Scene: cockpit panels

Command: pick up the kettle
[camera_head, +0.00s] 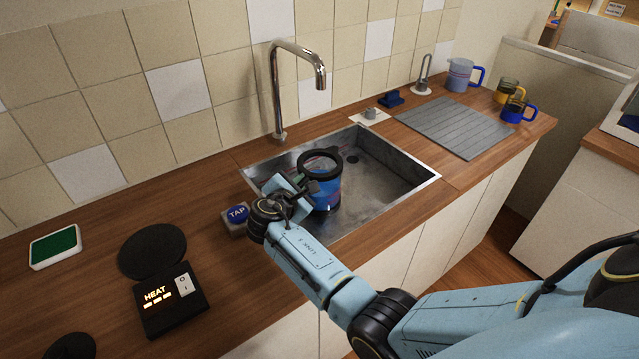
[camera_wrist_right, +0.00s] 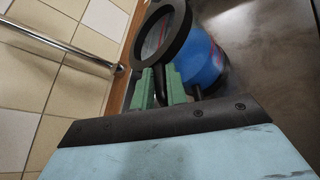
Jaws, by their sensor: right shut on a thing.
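The kettle (camera_head: 327,195) is a blue vessel with a black ring-shaped rim, in the sink at its left side. It also shows in the right wrist view (camera_wrist_right: 203,62), where the black rim faces the camera. My right gripper (camera_head: 306,186) reaches in from the right and is shut on the kettle's dark handle. In the right wrist view its green fingers (camera_wrist_right: 163,88) sit on both sides of the handle. Whether the kettle's base touches the sink floor is hard to tell. My left gripper is not in view.
The metal sink (camera_head: 395,190) lies below a chrome faucet (camera_head: 276,95). A grey drying mat (camera_head: 455,127), a jug (camera_head: 460,75) and mugs (camera_head: 516,110) stand right.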

